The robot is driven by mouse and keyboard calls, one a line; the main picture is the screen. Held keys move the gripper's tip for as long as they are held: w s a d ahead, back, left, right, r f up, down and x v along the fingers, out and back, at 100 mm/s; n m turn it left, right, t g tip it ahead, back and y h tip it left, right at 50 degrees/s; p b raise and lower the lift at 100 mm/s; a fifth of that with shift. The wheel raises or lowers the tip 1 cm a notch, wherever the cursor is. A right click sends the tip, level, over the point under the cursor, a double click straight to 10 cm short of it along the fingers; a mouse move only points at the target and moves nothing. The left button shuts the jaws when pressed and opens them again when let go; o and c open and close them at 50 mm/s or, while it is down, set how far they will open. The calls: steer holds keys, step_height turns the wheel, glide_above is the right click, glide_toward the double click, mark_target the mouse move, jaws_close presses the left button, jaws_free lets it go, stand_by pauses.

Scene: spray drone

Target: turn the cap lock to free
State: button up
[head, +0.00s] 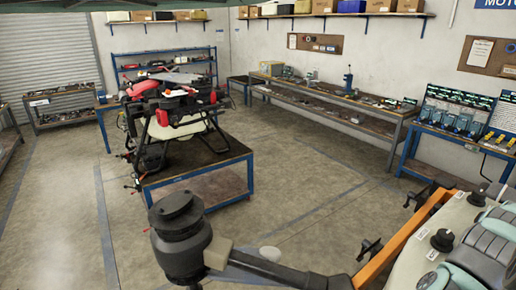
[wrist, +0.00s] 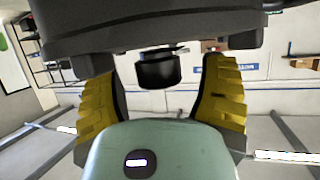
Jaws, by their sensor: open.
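In the wrist view my gripper (wrist: 165,98) shows as two yellow ribbed fingers with dark inner sides, spread apart. A short black cylinder (wrist: 160,72) shows in the gap, below a wide black body; I cannot tell whether anything touches it. A pale green rounded part (wrist: 160,145) with a dark button fills the bottom. In the head view, black knobs (head: 442,240) stand on a pale panel (head: 458,222) at the lower right. I cannot tell which part is the cap lock or how it is turned. I cannot make out my gripper in the head view.
A red and black drone (head: 175,110) stands on a blue-framed bench (head: 205,170). A black stacked cylinder (head: 180,240) on a dark tube fills the near foreground. An orange bar (head: 405,235) edges the pale panel. Workbenches line the walls; the floor (head: 290,180) between is clear.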

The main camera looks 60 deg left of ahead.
steer(key=shift+w+d+f, duration=0.1)
steer(key=shift+w+f, duration=0.05)
steer(key=shift+w, duration=0.05)
steer(key=shift+c, duration=0.4)
steer(key=c, duration=1.1)
steer(key=shift+f+b, duration=0.15)
steer(key=shift+b, duration=0.4)
